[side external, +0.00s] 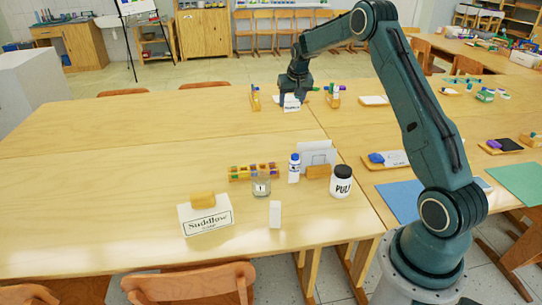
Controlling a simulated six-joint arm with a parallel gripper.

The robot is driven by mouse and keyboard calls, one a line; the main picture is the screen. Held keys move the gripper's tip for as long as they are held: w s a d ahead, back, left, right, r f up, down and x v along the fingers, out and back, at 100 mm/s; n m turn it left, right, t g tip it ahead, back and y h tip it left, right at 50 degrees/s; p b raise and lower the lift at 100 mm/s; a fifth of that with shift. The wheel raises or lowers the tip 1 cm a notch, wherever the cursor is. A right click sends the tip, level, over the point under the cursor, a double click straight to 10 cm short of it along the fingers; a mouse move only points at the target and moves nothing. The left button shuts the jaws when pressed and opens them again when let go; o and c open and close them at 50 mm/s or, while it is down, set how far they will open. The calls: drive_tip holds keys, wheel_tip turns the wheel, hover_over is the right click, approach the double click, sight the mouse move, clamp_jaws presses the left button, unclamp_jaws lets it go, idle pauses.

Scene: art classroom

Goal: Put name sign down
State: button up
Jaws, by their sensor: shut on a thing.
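My gripper (292,94) is at the far side of the wooden tables, with its fingers pointing down. It is shut on a small white name sign (291,104) with dark writing too small to read. The sign is upright, low over or touching the far table; I cannot tell which. The fingertips and the sign's top edge are hard to make out at this distance. A larger white sign (206,219) with dark lettering stands on the near table, with a tan block (203,200) at its top.
Wooden holders with coloured items stand left (255,98) and right (333,95) of my gripper. A glass jar (261,185), white bottle (294,168), black-lidded jar (341,181) and white block (275,214) stand on the near table. The left tabletop (120,130) is clear.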

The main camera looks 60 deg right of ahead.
drive_tip(key=shift+a, duration=0.1)
drive_tip(key=shift+s+a+r, duration=0.1)
drive_tip(key=shift+s+a, duration=0.15)
drive_tip(key=shift+a, duration=0.3)
drive_tip(key=s+a, duration=1.8)
drive_tip(key=a, duration=0.2)
drive_tip(key=shift+m, duration=0.3)
wheel_tip(320, 180, down, 16)
drive_tip(key=shift+f, duration=0.1)
drive_tip(key=shift+f, duration=1.85)
